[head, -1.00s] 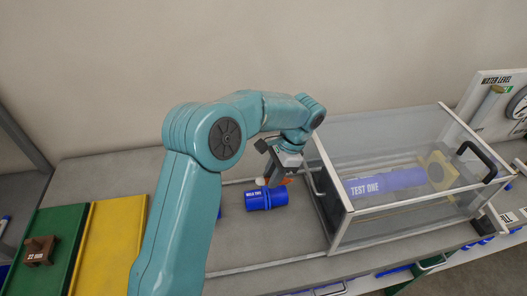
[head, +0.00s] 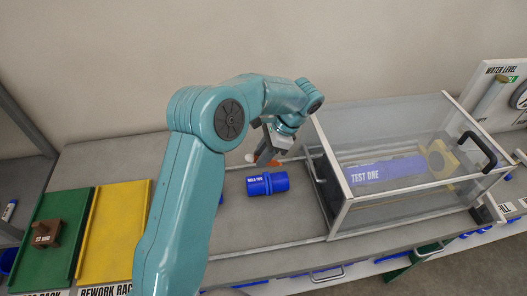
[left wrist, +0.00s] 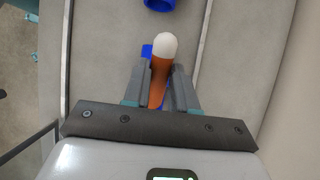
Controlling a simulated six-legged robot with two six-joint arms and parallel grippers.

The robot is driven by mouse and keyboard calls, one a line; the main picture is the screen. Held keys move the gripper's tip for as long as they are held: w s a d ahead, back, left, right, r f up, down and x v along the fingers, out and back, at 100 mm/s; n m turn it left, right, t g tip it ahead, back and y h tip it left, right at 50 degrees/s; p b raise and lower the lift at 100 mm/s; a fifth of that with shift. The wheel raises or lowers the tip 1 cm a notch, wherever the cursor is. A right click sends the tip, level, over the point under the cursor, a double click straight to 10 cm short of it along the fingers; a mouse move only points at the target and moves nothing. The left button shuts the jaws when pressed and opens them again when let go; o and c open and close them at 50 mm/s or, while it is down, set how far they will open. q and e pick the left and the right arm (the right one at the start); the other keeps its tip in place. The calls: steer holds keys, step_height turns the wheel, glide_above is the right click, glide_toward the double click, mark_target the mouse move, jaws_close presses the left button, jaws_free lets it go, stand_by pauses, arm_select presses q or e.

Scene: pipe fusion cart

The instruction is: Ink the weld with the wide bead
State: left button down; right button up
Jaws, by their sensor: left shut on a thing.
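A short blue pipe piece (head: 267,184) with a white label, which seems to read WELD TWO, lies on the grey bench. A sliver of another blue piece (head: 220,199) shows beside my arm, which hides the rest. My left gripper (head: 264,158) is shut on an orange marker with a white tip, just behind the labelled piece and apart from it in the head view. In the left wrist view the marker (left wrist: 160,75) points up between the fingers. Blue shows behind it (left wrist: 147,50) and at the top edge (left wrist: 159,4). Bead widths are too small to judge.
A clear tank (head: 385,205) holding a blue TEST ONE pipe (head: 372,171) stands to the right of the pieces. Green (head: 62,207) and yellow (head: 112,225) racks lie at left, with a brown 22 mm block (head: 46,233) on the green one. Bench around the pieces is clear.

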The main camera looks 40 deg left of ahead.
arm_select(q)
step_height(320, 180, down, 2)
steer(key=shift+d+b, duration=0.15)
steer(key=shift+b, duration=0.25)
steer(key=shift+w+f+b, duration=0.1)
steer(key=shift+f+b, duration=0.7)
steer(key=shift+f, duration=0.6)
steer(key=shift+f, duration=0.25)
steer(key=shift+r, duration=0.1)
step_height(320, 180, up, 5)
steer(key=p, duration=0.3)
steer(key=shift+p, duration=0.35)
steer(key=shift+r, duration=0.95)
steer(key=shift+s, duration=0.2)
